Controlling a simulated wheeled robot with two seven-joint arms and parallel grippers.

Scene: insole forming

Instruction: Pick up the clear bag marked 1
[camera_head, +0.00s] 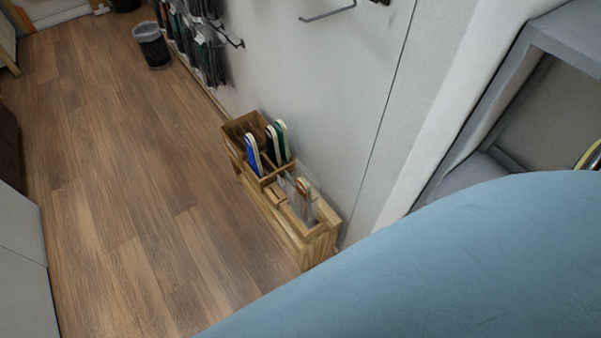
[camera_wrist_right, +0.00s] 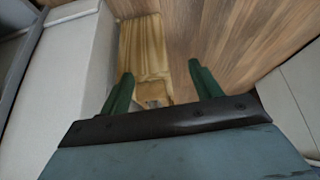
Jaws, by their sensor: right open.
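In the head view a clear bag (camera_head: 308,207) stands upright in the near compartment of a wooden rack (camera_head: 320,243) against the wall. Something brown shows inside the bag, and I cannot read any mark on it. In the right wrist view my right gripper (camera_wrist_right: 160,82) is open, its two green fingers apart with nothing between them. Beyond the fingers is a light wooden surface (camera_wrist_right: 145,45), and I cannot tell exactly how far it is. No gripper shows in the head view.
Blue (camera_head: 252,155) and green (camera_head: 281,143) insoles stand in the rack's farther compartments. A black bin (camera_head: 152,46) and hanging goods (camera_head: 205,50) are farther along the wall. The wooden floor (camera_head: 130,190) left of the rack is clear. A large blue surface fills the lower right.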

